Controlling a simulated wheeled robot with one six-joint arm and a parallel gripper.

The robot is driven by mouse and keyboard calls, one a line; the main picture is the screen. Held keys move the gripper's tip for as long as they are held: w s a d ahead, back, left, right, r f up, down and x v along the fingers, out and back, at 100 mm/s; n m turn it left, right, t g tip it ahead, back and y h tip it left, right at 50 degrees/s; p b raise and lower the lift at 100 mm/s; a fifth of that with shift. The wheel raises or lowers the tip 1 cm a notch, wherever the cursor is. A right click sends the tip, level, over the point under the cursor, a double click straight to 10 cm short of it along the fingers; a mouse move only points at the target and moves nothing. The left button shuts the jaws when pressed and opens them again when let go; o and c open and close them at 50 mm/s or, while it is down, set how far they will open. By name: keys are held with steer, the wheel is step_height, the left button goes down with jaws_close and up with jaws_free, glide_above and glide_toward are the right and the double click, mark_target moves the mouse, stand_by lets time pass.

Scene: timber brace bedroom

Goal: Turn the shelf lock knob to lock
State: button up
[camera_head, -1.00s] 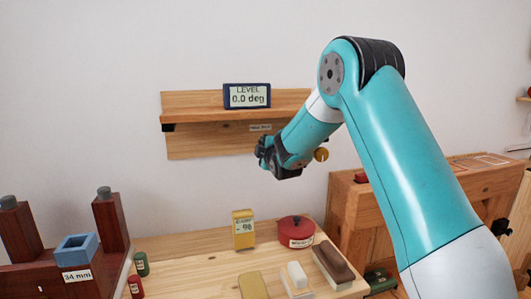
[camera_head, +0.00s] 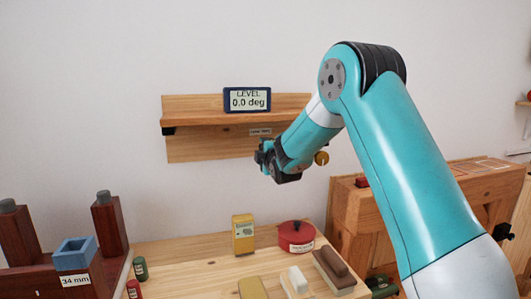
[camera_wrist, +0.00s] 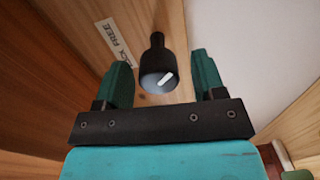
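The shelf lock knob (camera_wrist: 158,72) is black with a grey face and a short white pointer line set diagonally. It shows in the wrist view beside a pale label (camera_wrist: 115,42) reading "LOCK" and "FREE". My gripper (camera_wrist: 163,78) is open, with one green finger on each side of the knob and gaps visible between. I cannot tell how deep the knob sits between the fingers. In the head view my gripper (camera_head: 275,160) is in front of the wooden shelf (camera_head: 205,144), below its ledge; the knob is hidden there.
Below, the bench holds a yellow box (camera_head: 243,235), a red lidded pot (camera_head: 296,235) and brushes or blocks. Dark red posts stand at left.

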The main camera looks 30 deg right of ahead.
steer(key=shift+s, duration=0.15)
steer(key=b+v, duration=0.3)
steer(key=v, duration=1.4)
